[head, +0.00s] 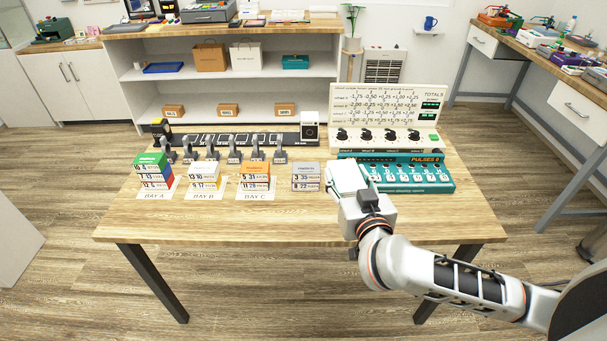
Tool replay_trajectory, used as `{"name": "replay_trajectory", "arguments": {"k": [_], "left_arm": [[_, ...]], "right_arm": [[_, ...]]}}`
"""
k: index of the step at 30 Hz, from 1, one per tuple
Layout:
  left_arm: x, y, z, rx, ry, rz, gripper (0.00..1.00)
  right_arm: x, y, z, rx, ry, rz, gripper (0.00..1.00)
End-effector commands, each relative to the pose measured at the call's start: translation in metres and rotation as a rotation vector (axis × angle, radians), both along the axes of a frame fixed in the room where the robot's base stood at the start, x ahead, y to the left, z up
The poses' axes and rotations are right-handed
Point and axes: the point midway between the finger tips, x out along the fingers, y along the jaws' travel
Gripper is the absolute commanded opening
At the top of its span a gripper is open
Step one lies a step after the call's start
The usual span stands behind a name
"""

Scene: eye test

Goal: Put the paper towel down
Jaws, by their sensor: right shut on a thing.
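My right gripper (349,194) reaches in from the lower right over the front right part of the wooden table (300,222). It is shut on a white, flat-topped thing (345,176), which may be the paper towel; its shape is partly hidden by the gripper. The white thing shows just left of the teal box, and I cannot tell whether it touches the table. No other paper towel can be made out. My left gripper is not in view.
A teal box with dials (425,178) and a cream panel with knobs (388,118) stand at the right. Stacked labelled boxes (203,178) stand on the left, with a small stack (306,177) near the middle. Grey levers (234,150) line the back. The table's front strip is clear.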

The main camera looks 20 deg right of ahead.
Motion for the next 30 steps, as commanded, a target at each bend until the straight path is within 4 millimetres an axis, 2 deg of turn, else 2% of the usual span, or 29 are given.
{"name": "replay_trajectory", "arguments": {"k": [1,3,6,10,13,16,23,30], "left_arm": [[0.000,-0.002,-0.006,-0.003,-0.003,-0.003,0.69],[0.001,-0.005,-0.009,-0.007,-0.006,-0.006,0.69],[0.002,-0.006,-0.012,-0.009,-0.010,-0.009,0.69],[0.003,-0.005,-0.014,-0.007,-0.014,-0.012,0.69],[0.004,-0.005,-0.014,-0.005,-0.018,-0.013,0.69],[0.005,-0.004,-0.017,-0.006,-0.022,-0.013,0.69],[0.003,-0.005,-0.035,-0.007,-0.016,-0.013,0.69],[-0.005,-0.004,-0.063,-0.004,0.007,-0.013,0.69]], "right_arm": [[0.022,0.001,-0.004,0.008,-0.003,-0.032,0.37],[0.047,0.000,-0.007,0.008,-0.001,-0.070,0.37],[0.077,-0.001,-0.010,0.008,0.002,-0.113,0.37],[0.101,0.000,-0.012,0.004,0.003,-0.144,0.37],[0.108,0.001,-0.017,0.001,0.004,-0.155,0.37],[0.110,0.001,-0.033,-0.002,0.006,-0.157,0.37],[0.109,0.000,-0.090,-0.003,0.008,-0.157,0.37],[0.109,0.001,-0.146,-0.003,0.007,-0.156,0.37]]}}
